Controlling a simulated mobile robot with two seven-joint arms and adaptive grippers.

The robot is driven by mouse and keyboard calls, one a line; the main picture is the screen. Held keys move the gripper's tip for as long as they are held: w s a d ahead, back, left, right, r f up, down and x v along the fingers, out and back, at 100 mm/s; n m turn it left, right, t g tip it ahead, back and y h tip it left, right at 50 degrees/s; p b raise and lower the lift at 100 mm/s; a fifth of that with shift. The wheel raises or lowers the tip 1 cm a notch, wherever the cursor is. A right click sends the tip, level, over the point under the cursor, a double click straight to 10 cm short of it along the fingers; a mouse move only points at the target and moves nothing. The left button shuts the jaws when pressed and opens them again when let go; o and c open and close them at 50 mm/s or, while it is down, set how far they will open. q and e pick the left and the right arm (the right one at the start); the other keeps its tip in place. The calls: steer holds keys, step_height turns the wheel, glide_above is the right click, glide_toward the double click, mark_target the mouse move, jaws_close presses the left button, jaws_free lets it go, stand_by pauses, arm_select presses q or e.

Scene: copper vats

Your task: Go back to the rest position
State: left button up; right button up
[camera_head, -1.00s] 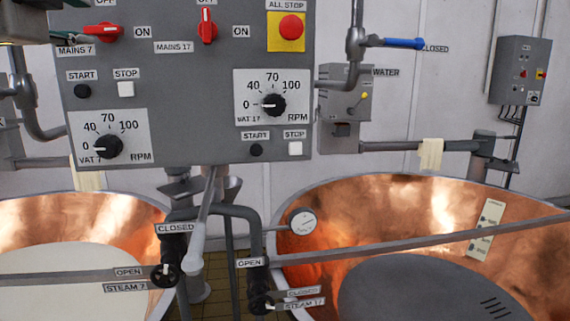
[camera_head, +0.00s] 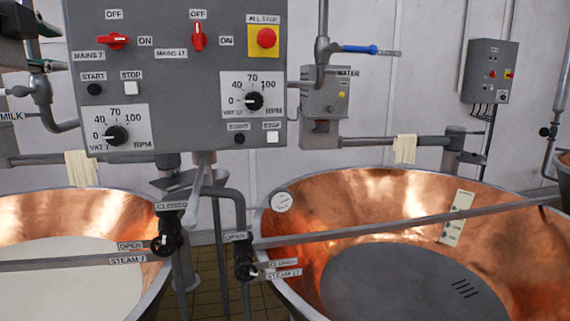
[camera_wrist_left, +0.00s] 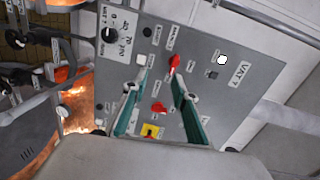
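My left gripper (camera_head: 60,66) shows in part at the left edge in the head view, beside the grey control panel (camera_head: 190,75). In the left wrist view its two teal fingers stand apart, and the gap (camera_wrist_left: 160,76) between them is empty. The panel's face (camera_wrist_left: 215,100) lies beyond them. The red MAINS 7 switch (camera_head: 113,41) is turned sideways, toward ON. The red MAINS 17 switch (camera_head: 198,37) stands upright, toward OFF. My right gripper is in neither view.
Two copper vats stand below, one at left (camera_head: 95,203) and one at right (camera_head: 365,190). Valve pipes and handles (camera_head: 240,215) fill the space between them. A WATER box (camera_head: 325,95) and a blue-handled valve (camera_head: 355,49) are right of the panel.

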arm_select(q)
steer(key=w+f+n+g+h, duration=0.1)
steer(key=w+f, duration=0.4)
steer(key=f, duration=0.5)
steer(key=w+d+f+g+h, duration=0.15)
steer(key=w+f, duration=0.25)
steer(key=f, duration=0.5)
steer(key=w+f+n+g+h, duration=0.1)
steer(key=w+f, duration=0.4)
steer(key=f, duration=0.5)
steer(key=s+a+f+g+h, duration=0.1)
steer(key=a+f, duration=0.1)
steer(key=f, duration=1.1)
steer(key=s+a+f+h, duration=0.1)
steer(key=s+f, duration=0.1)
steer(key=f, duration=1.2)
steer(key=s+a+f+m+g+h, duration=0.1)
steer(key=s+a+f+g, duration=0.1)
steer(key=s+f, duration=1.2)
steer(key=s+a+f+g, duration=0.1)
steer(key=s+a+f, duration=0.2)
steer(key=s+f, duration=1)
steer(key=s+d+f+n+t, duration=0.1)
steer(key=d+n, duration=0.7)
steer(key=d, duration=1.4)
steer(key=shift+d+f+n+t+h, duration=0.35)
steer(key=shift+f+n, duration=0.05)
